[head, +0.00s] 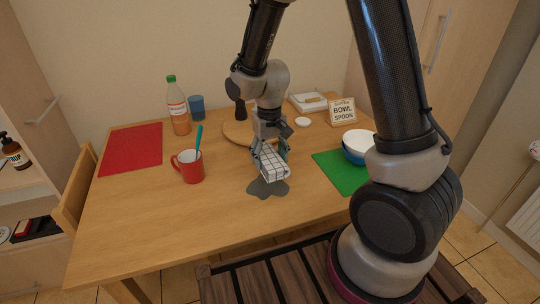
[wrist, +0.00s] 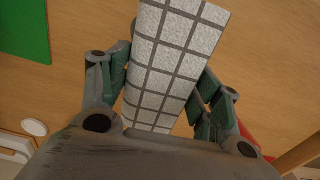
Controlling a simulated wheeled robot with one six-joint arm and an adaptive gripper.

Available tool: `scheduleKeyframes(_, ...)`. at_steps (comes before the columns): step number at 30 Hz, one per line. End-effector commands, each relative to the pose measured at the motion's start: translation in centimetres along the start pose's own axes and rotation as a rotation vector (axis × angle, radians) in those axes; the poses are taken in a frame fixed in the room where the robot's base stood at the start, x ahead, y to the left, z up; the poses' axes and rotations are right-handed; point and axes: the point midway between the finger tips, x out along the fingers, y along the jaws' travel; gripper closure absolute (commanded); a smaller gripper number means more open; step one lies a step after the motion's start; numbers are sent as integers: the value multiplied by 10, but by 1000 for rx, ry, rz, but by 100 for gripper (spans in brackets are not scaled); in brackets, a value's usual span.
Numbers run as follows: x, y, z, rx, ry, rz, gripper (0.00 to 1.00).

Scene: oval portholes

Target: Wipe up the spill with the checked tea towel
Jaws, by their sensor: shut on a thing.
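The checked tea towel (head: 270,167) is white with dark grid lines, folded into a block. My gripper (head: 268,150) is shut on it, and in the wrist view the towel (wrist: 172,62) sits between the two fingers (wrist: 165,85). The dark grey spill (head: 268,189) lies on the wooden table (head: 150,230) near its middle. The towel is over the back part of the spill in the head view. I cannot tell whether it touches the table. The spill does not show in the wrist view.
A red mug (head: 191,168) with a teal stick stands left of the spill. A green mat (head: 335,172) with stacked bowls (head: 357,143) lies right. Behind are a round board (head: 236,130), bottle (head: 178,108), blue cup (head: 197,107) and sign (head: 343,111). The front table area is clear.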

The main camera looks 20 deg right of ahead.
Motion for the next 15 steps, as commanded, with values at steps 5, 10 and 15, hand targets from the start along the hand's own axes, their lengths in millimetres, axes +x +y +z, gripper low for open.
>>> scheduleKeyframes(5,2,0,0,53,2,-1,55)
scheduleKeyframes(10,15,0,0,59,1,0,55)
scheduleKeyframes(15,37,0,0,58,0,0,55)
